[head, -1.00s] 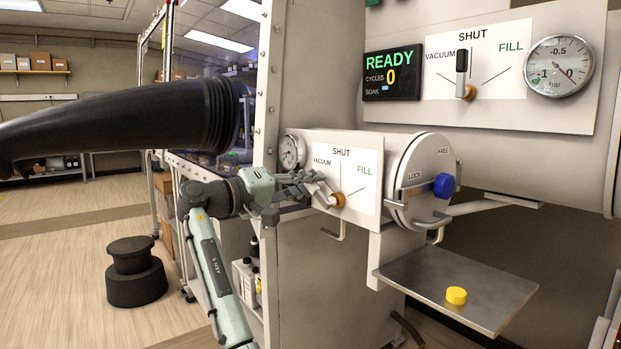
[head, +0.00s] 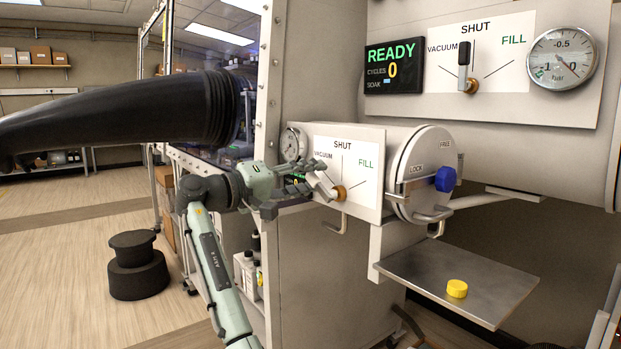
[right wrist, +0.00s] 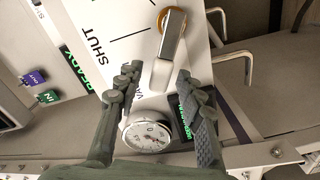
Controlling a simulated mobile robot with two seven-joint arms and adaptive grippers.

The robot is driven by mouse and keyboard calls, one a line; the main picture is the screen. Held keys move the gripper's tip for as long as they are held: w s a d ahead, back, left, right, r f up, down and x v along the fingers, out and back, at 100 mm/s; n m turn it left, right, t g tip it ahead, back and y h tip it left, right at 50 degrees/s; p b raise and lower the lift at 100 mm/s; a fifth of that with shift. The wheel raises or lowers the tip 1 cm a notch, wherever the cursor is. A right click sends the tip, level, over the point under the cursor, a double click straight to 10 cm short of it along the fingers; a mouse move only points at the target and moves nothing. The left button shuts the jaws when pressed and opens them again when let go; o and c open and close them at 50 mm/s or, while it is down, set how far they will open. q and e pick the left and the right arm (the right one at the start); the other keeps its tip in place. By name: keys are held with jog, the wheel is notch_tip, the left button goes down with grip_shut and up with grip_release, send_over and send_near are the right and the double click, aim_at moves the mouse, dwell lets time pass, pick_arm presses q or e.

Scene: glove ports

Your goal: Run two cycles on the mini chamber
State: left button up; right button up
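The mini chamber (head: 400,150) sticks out of the wall with its round door (head: 425,165) closed. Its blue handle (head: 445,179) is at the door's right side, near the LOCK and FREE marks. The chamber's valve lever (head: 321,179) slants up-left toward VACUUM; it also shows in the right wrist view (right wrist: 168,60). My right gripper (head: 308,177) is at this lever. In the right wrist view its fingers (right wrist: 160,92) are spread on either side of the lever's end, with gaps. The small gauge (right wrist: 148,136) is close by. My left gripper is out of view.
The display (head: 393,67) reads READY, cycles 0. The upper valve lever (head: 464,62) points up to SHUT, and the large gauge (head: 562,58) reads near 0. A yellow puck (head: 457,289) sits on the metal shelf (head: 430,275). A black glove sleeve (head: 120,112) extends left above my arm.

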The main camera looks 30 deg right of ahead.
jog(key=a, duration=1.1)
jog(key=shift+s+a, duration=0.3)
jog(key=shift+s, duration=0.15)
dwell(0.7)
